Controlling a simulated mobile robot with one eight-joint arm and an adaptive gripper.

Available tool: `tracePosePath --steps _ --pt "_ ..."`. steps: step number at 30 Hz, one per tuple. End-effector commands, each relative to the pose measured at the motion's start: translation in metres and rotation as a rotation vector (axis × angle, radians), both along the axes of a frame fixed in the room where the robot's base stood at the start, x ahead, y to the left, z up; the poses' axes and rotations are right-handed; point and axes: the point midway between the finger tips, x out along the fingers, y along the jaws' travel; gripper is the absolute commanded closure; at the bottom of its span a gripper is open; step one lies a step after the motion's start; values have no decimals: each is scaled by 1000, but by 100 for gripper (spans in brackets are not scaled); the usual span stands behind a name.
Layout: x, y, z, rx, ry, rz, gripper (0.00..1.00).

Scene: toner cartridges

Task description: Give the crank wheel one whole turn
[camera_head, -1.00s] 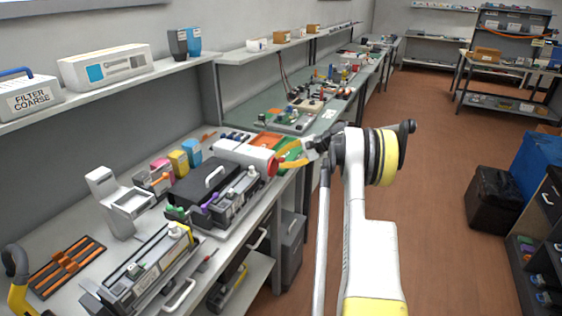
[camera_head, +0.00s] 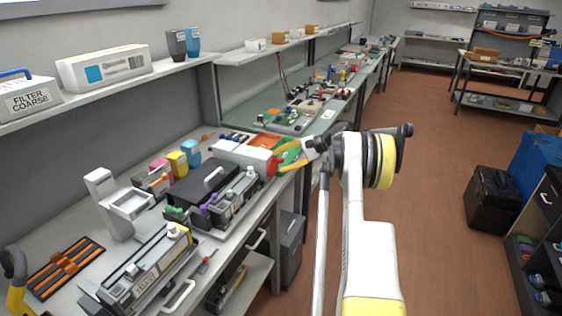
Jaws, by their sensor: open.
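A red part (camera_head: 272,166), which looks like the crank wheel, is at the right end of a white unit (camera_head: 238,152) on the bench. Its handle is too small to make out. My gripper (camera_head: 281,159) is open, with its yellow fingers pointing left at the red part. One finger is above the other, and the tips are at or very near the red part's right side. I cannot tell whether they touch it.
A black case (camera_head: 207,184) and a grey cartridge (camera_head: 238,197) lie in front of the white unit. Orange and green trays (camera_head: 265,141) are behind my gripper. Another long cartridge (camera_head: 147,270) lies nearer.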

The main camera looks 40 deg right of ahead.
Motion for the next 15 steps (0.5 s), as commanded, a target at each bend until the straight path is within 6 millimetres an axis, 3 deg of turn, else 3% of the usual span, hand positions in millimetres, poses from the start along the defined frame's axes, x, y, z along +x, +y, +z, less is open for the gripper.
tracePosePath --steps 7,15 --pt "-14 -11 10 0 0 -2 56" --pt "-56 -41 41 0 0 -2 56"
